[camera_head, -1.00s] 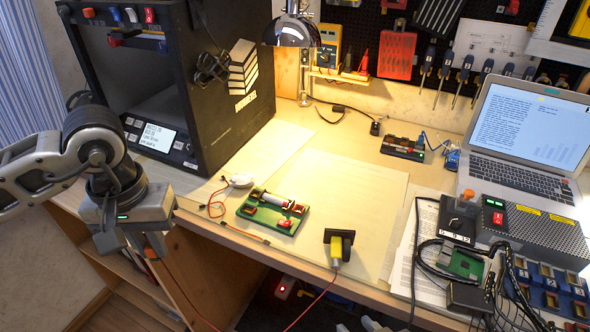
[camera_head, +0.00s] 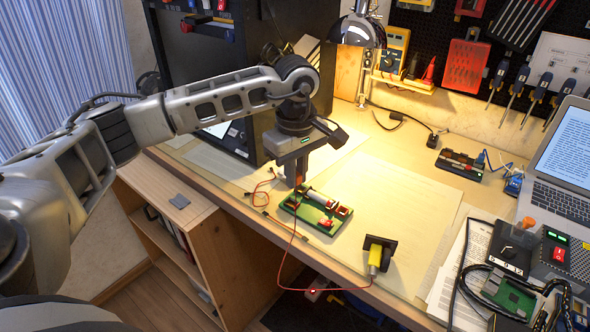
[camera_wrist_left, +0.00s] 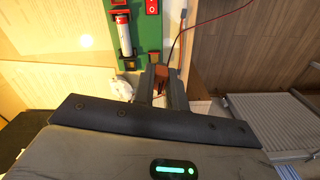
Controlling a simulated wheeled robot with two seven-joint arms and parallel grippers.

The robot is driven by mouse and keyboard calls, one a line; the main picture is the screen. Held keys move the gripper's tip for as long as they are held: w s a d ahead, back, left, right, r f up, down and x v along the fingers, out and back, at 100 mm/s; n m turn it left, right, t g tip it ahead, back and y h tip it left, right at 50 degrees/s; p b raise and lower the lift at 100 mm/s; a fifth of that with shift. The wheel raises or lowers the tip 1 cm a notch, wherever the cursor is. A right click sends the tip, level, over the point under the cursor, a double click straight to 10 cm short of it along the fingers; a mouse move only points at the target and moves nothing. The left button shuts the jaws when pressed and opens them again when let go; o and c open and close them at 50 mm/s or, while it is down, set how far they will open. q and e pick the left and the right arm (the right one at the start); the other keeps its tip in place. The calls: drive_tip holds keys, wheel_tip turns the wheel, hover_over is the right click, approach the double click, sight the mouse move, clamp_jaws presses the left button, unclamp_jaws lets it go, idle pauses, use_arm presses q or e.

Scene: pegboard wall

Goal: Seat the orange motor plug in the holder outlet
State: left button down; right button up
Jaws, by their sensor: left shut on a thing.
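My left gripper (camera_head: 297,184) is shut on the orange motor plug and holds it at the near left end of the green holder board (camera_head: 310,216). In the left wrist view the orange plug (camera_wrist_left: 162,82) shows between the fingers, beside a dark block (camera_wrist_left: 154,57) at the board's edge. I cannot tell whether plug and outlet touch. The board carries a battery (camera_head: 321,197) and red parts (camera_head: 327,223). A red wire (camera_head: 284,270) links to the yellow motor (camera_head: 375,257) in its black bracket (camera_head: 388,246). My right gripper is not in view.
A black machine (camera_head: 225,75) stands behind my left arm. A lamp (camera_head: 357,30) hangs over the desk (camera_head: 405,195). A laptop (camera_head: 570,165) and a grey power box (camera_head: 560,250) stand at right. The board lies close to the desk's front edge.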

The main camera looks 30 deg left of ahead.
use_arm(q)
drive_tip(key=w+a+n, duration=0.1)
drive_tip(key=n, duration=0.1)
drive_tip(key=n+b, duration=0.1)
drive_tip(key=b, duration=0.2)
hover_over(292, 205)
wheel_tip(292, 205, down, 5)
drive_tip(key=shift+s+r, duration=0.1)
drive_tip(key=shift+r, duration=0.1)
drive_tip(key=shift+f+b, duration=0.3)
drive_tip(key=shift+f, duration=0.35)
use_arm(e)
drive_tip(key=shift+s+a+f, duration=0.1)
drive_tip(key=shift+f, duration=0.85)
use_arm(q)
drive_tip(key=shift+f+b, duration=0.8)
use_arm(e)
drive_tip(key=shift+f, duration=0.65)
